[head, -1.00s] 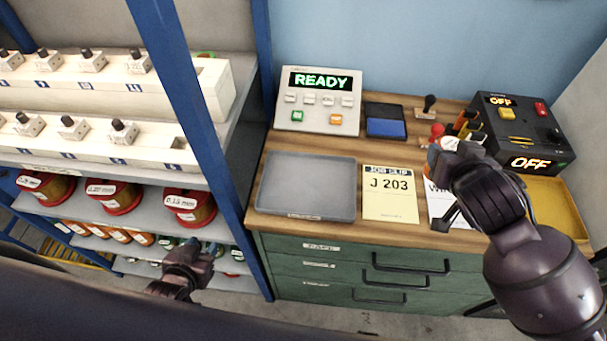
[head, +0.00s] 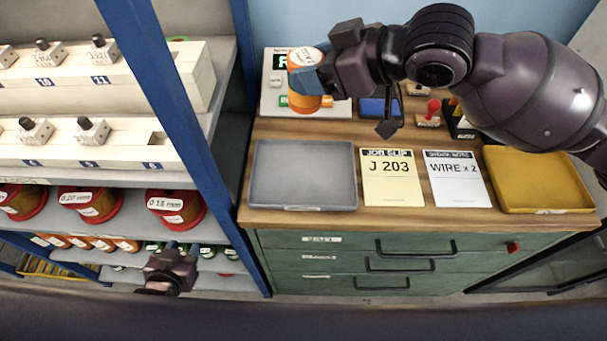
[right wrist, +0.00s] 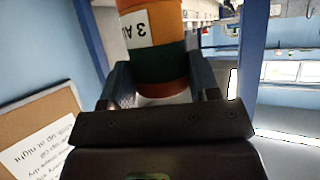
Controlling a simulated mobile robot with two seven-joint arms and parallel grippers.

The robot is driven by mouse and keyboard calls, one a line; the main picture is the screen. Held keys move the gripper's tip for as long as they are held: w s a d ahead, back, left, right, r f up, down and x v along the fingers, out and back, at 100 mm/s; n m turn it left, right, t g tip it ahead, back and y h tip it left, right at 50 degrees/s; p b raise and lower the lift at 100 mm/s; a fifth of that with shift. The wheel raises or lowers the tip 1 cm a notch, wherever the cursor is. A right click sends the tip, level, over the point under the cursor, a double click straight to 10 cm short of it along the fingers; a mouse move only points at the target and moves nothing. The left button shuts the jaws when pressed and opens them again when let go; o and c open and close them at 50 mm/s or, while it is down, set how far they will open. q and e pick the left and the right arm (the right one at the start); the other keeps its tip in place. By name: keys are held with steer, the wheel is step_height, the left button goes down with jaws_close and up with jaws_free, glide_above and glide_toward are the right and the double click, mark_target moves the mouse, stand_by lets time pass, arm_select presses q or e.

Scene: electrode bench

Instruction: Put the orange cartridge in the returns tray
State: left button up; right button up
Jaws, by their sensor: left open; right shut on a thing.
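My right gripper (head: 318,84) is shut on the orange cartridge (head: 305,103) and holds it up in front of the control panel, above and behind the grey tray. The cartridge has a pale top and looks upright. In the right wrist view the cartridge (right wrist: 157,62) shows a white label and a dark green band between the fingers. A grey tray (head: 302,207) lies empty at the bench's left, and a yellow tray (head: 540,180) lies empty at its right. Their labels are too small to read. My left gripper (head: 170,268) is open and empty, low by the shelves.
The job slip (head: 392,178) and a second paper (head: 457,180) lie between the trays. The panel (head: 272,98), a blue pad (head: 377,108) and a red-handled stamp (head: 430,112) stand behind. A blue rack post (head: 180,120) rises left of the bench. Green drawers (head: 350,240) are below.

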steer(key=shift+s+a+r, duration=0.15)
steer(key=shift+a+f+n+g, duration=0.1)
steer(key=shift+f+n+g, duration=0.1)
steer(key=shift+n+g, duration=0.1)
step_height(320, 180, down, 20)
steer(key=shift+r+b, duration=0.2)
steer(key=shift+b, duration=0.85)
steer(key=o, duration=1)
steer(key=shift+o, duration=0.2)
